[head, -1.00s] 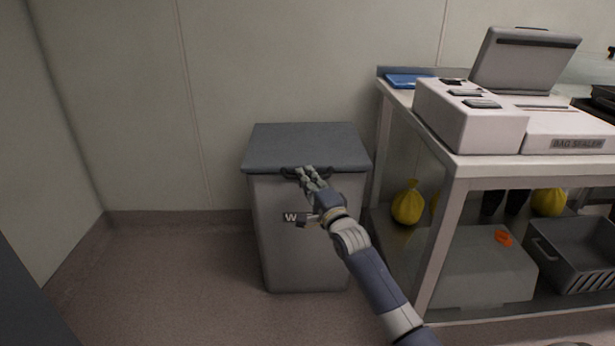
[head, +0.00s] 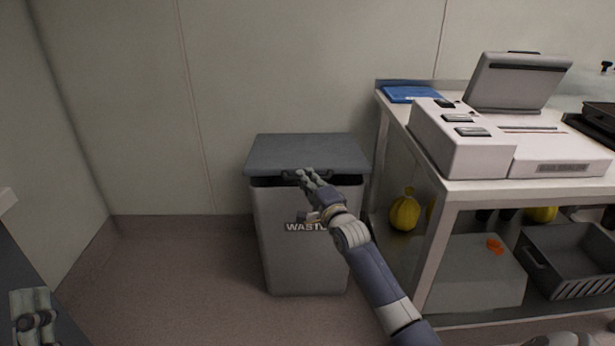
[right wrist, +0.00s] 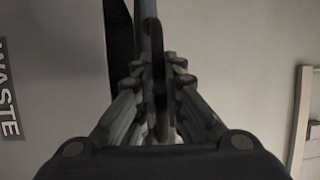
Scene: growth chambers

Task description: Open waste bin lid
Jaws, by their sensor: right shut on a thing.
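The grey waste bin (head: 305,260) stands against the wall in the head view, with its WASTE label partly hidden by my arm. Its dark grey lid (head: 305,152) is slightly raised at the front, with a dark gap between lid and bin. My right gripper (head: 306,176) is shut on the black handle (head: 321,174) at the lid's front edge. In the right wrist view the fingers (right wrist: 156,75) close around the dark handle bar. What looks like part of my left gripper (head: 35,318) shows at the lower left; its jaws cannot be made out.
A white-topped bench (head: 480,180) with a bag sealer (head: 465,140) stands close to the bin's right. Its lower shelf holds yellow bags (head: 404,212), a grey box (head: 475,275) and a grey crate (head: 570,262). The floor left of the bin is clear.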

